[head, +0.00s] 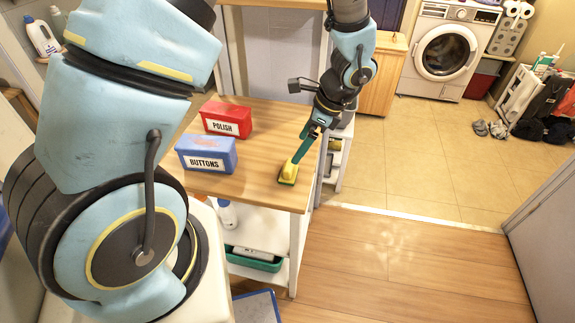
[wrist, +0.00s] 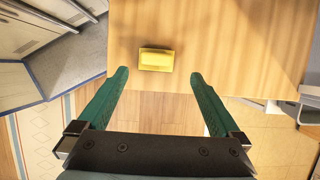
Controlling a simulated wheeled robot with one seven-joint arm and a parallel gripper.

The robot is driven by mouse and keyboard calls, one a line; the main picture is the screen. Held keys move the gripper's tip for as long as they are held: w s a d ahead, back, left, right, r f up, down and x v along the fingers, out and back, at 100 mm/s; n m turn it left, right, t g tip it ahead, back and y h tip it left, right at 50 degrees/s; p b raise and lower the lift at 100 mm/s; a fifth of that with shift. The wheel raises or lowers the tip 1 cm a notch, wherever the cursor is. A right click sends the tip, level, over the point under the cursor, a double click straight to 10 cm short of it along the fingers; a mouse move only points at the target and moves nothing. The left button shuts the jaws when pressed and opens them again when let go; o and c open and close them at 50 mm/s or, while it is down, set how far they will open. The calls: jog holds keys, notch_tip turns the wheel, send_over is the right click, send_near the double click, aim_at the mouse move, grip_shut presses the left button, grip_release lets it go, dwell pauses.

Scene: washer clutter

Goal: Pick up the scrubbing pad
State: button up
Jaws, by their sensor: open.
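The scrubbing pad (head: 289,172) is a small yellow block with a darker green underside. It lies on the wooden table near its right front corner. In the wrist view the pad (wrist: 157,60) lies near the table edge, ahead of the fingertips and roughly midway between their lines. My gripper (head: 306,146) reaches down at the pad in the head view, its green fingers overlapping the pad's top end. In the wrist view my gripper (wrist: 157,75) has its two green fingers wide apart with nothing between them. Whether a finger touches the pad cannot be told.
On the wooden table (head: 255,190), a blue BUTTONS box (head: 206,153) and a red POLISH box (head: 226,119) stand left of the pad. A green tray (head: 255,262) sits on the shelf below. A washing machine (head: 446,52) stands far back. The tiled floor at right is mostly clear.

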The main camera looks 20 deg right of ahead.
aim_at(289, 164)
jog(key=x, duration=0.3)
jog(key=shift+f, duration=0.1)
jog(key=x, duration=0.1)
jog(key=p+x, duration=0.2)
jog(key=x, duration=0.1)
jog(key=shift+s+a, duration=0.2)
jog(key=shift+s, duration=0.05)
jog(key=shift+x, duration=0.75)
jog(key=shift+c, duration=0.2)
jog(key=shift+d, duration=0.1)
jog(key=c, duration=1.1)
notch_tip(289, 164, up, 10)
jog(key=shift+b, duration=0.75)
